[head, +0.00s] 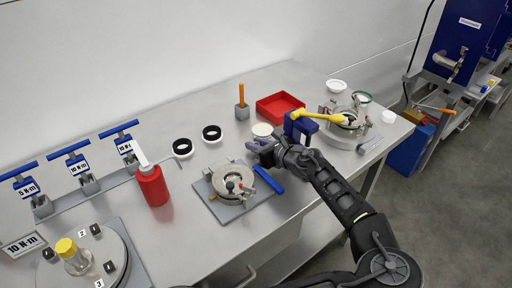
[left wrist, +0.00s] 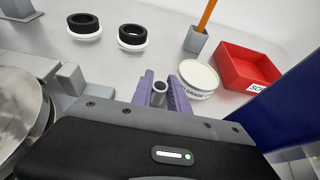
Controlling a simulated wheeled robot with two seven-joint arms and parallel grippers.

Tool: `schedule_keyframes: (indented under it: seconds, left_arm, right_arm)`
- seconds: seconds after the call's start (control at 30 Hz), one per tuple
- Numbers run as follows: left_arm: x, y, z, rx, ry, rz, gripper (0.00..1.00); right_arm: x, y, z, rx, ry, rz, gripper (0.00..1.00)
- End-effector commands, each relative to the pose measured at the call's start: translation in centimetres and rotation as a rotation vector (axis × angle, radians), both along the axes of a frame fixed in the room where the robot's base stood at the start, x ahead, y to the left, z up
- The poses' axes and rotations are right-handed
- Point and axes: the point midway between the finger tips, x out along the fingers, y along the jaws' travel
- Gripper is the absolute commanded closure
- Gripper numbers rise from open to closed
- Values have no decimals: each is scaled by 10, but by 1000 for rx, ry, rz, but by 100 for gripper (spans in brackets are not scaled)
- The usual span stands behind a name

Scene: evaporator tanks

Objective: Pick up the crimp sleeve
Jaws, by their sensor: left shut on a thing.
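The crimp sleeve (left wrist: 159,90) is a small grey tube with an open round end. In the left wrist view it stands between the purple fingers of my left gripper (left wrist: 162,92), which is shut on it. In the head view my left gripper (head: 256,147) is over the bench, just behind the round clamp fixture (head: 232,182) and in front of a white-lidded pot (head: 262,130). The sleeve is too small to make out there. I cannot tell whether it is clear of the bench. My right gripper is not in view.
A red tray (head: 280,106) and a grey block with an orange stick (head: 242,112) stand behind the gripper. Two black-and-white rings (head: 182,148) lie to the left. A blue bar (head: 268,180) lies close in front. A red bottle (head: 152,185) stands further left.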

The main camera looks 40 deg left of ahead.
Motion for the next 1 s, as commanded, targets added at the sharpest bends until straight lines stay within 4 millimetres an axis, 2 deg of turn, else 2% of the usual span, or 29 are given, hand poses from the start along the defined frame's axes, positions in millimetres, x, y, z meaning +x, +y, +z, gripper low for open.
schedule_keyframes:
  seconds: [0.27,0.47,0.67,1.0]
  left_arm:
    - [0,0,6,-2,-2,0,100]
    - [0,0,25,-3,-3,1,100]
    - [0,0,59,-4,-4,0,100]
    - [0,0,130,-3,-5,0,100]
  right_arm:
    - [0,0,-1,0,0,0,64]
    - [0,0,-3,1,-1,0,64]
    - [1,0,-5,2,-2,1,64]
    - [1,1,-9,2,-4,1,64]
